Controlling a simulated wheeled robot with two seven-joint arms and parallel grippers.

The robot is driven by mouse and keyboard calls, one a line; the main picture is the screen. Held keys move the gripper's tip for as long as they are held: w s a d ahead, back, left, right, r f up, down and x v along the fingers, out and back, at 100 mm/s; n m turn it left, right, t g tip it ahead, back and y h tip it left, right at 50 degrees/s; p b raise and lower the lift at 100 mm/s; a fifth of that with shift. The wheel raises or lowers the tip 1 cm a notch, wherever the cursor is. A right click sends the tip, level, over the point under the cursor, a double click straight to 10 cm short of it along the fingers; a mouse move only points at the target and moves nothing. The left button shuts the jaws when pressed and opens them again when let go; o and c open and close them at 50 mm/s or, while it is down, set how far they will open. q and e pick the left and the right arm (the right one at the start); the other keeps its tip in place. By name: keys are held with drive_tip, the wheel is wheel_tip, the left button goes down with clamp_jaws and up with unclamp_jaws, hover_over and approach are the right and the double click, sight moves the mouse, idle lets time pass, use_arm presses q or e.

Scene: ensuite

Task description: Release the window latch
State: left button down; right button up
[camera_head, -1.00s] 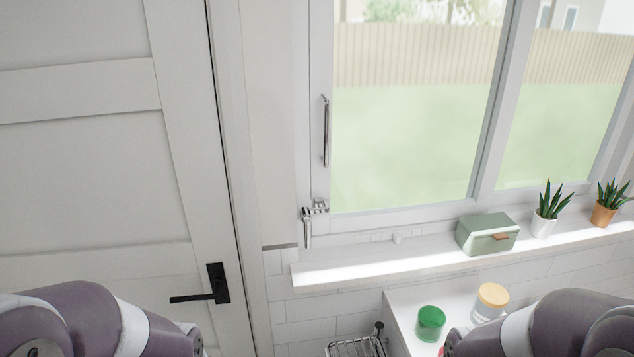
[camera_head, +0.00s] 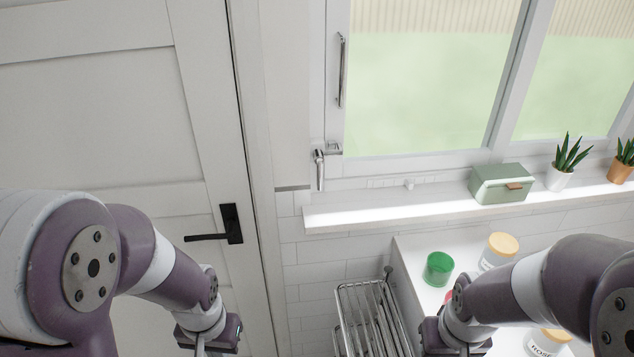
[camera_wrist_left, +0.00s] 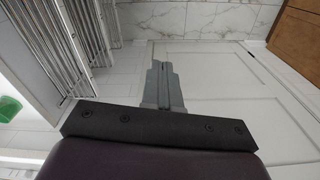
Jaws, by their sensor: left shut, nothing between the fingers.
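The window latch (camera_head: 320,168) is a small silver lever at the lower left corner of the window frame, its handle hanging down. It is above the left end of the sill, and nothing touches it. A silver vertical pull handle (camera_head: 341,70) is above it on the window frame (camera_head: 335,110). My left gripper (camera_wrist_left: 163,66) shows in the left wrist view with its grey fingers together and nothing between them. In the head view my left arm is low at the left, well below the latch, its fingers out of frame. My right arm is low at the right; its fingers are not visible.
A white door with a black handle (camera_head: 230,225) is left of the window. The sill (camera_head: 400,207) carries a green box (camera_head: 501,184) and potted plants (camera_head: 568,162). Below are a wire rack (camera_head: 365,310), a green cup (camera_head: 439,268) and a lidded jar (camera_head: 499,251). Space before the latch is clear.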

use_arm(q)
drive_tip(key=w+f+n+t+b, duration=0.1)
drive_tip(key=w+f+n+t, duration=0.25)
drive_tip(key=w, duration=0.65)
drive_tip(key=w+f+n+t+b, duration=0.1)
drive_tip(key=w+f+n+t, duration=0.15)
drive_tip(key=w+t, duration=0.45)
drive_tip(key=w+d+r+n+t+h, duration=0.5)
drive_tip(key=w+r+n+h, duration=0.2)
drive_tip(key=w+r, duration=0.2)
wheel_tip(320, 180, up, 2)
drive_tip(key=shift+w+r+t, duration=0.25)
drive_tip(key=shift+w+t, duration=0.1)
drive_tip(key=shift+w, duration=0.05)
use_arm(e)
wheel_tip(320, 180, down, 3)
drive_tip(key=shift+w+r, duration=0.1)
drive_tip(key=shift+w, duration=0.05)
use_arm(q)
drive_tip(key=shift+r, duration=0.1)
